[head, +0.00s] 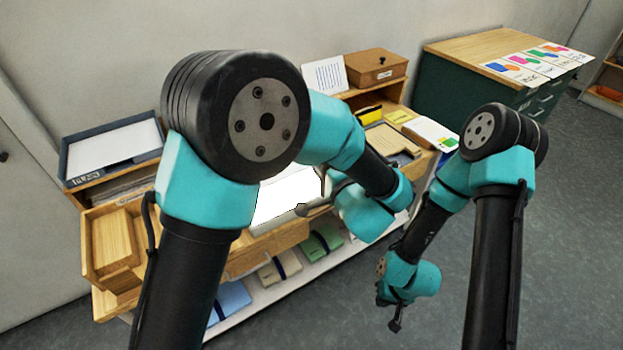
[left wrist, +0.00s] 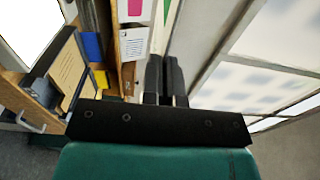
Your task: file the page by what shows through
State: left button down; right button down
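A bright white, blank-looking panel or sheet (head: 288,197) lies at the middle of the table in the head view; I cannot tell if it is the page or a lit surface. My left gripper (head: 308,209) is at its right edge, partly hidden by my own arm. In the left wrist view its two dark fingers (left wrist: 166,78) are close together, with no clearly held thing between them.
A grey tray with white paper (head: 115,146) stands at the left, above an open wooden drawer (head: 112,240). Folders (head: 277,272) lie on the lower shelf. A wooden box (head: 376,66) stands at the back. Coloured sheets (head: 520,69) lie on a green cabinet (head: 440,85) at the right.

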pick_arm(q)
jog(key=s+r, duration=0.2)
jog(key=r, duration=0.2)
jog(key=shift+s+d+r, duration=0.2)
jog(key=shift+s+d, duration=0.2)
jog(key=shift+r, duration=0.5)
jog(key=shift+n, duration=4.5)
